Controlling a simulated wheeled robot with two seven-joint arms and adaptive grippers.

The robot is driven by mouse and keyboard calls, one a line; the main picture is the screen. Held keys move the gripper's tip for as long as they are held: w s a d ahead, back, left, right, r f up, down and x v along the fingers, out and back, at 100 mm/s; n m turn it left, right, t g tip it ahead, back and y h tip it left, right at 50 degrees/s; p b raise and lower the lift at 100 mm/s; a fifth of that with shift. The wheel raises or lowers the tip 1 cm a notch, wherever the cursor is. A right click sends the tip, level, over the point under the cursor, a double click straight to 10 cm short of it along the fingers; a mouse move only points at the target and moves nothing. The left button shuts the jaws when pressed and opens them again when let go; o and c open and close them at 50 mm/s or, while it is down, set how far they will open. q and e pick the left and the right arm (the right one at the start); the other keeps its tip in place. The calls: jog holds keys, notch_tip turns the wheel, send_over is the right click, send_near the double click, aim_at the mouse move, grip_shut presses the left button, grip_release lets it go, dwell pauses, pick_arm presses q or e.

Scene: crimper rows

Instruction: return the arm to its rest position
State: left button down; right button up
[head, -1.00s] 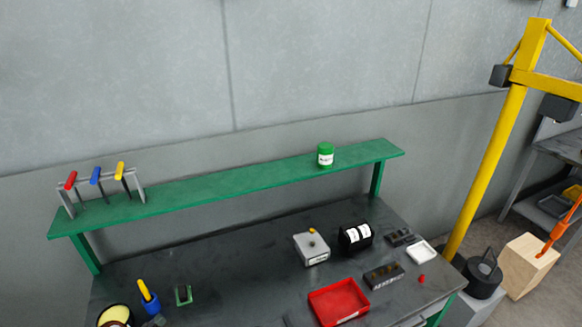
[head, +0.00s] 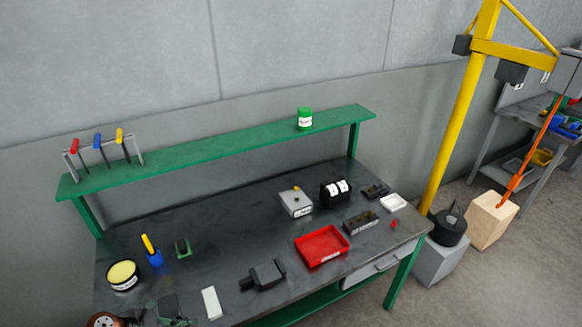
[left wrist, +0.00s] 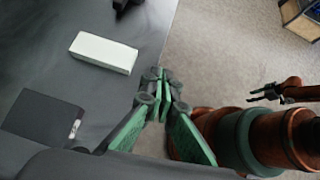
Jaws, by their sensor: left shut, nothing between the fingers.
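My left gripper (left wrist: 163,88) shows in the left wrist view, with its green-sided fingers closed together and nothing between them. It is over the front edge of the dark workbench (left wrist: 152,45), with floor showing beyond. A white block (left wrist: 103,52) lies on the bench ahead and to the left of the fingers, apart from them; it also shows in the head view (head: 211,303). A copper arm link of mine (head: 103,320) shows at the bottom left of the head view. A small dark gripper (left wrist: 258,94) on a copper arm, seemingly my right one, shows at the right of the wrist view; its jaws are unclear.
The bench holds a red tray (head: 322,247), a dark vise-like tool (head: 264,275), a yellow-topped tin (head: 122,275) and a blue holder (head: 155,258). A green shelf (head: 220,155) runs behind. A yellow crane post (head: 450,130) stands right. Floor is open at front right.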

pick_arm(q)
jog(key=w+r+n+t+y, duration=0.3)
jog(key=w+r+n+t, duration=0.55)
jog(key=n, duration=0.85)
jog(key=s+a+f+n+g+y, duration=0.4)
jog(key=s+a+f+n+y, duration=0.6)
jog(key=n, duration=1.2)
jog(key=s+d+f+n+g+h, duration=0.2)
jog(key=s+d+f+n+g, duration=0.15)
jog(key=s, duration=0.45)
jog(key=s+d+f+n+g+h, duration=0.25)
jog(key=s+d+f+n, duration=0.2)
jog(key=s, duration=0.25)
notch_tip(320, 180, down, 34)
jog(key=s+d+g+b, duration=0.2)
jog(key=s+b, duration=0.1)
jog(key=s+f+m+g+b, duration=0.1)
jog(key=s+f+b, duration=0.1)
jog(key=s+f, duration=1.6)
jog(key=shift+s+a+f, duration=0.2)
jog(key=shift+f, duration=0.3)
pick_arm(e)
jog(key=f, duration=0.5)
jog(key=shift+s+d, duration=0.1)
jog(key=shift+s, duration=0.25)
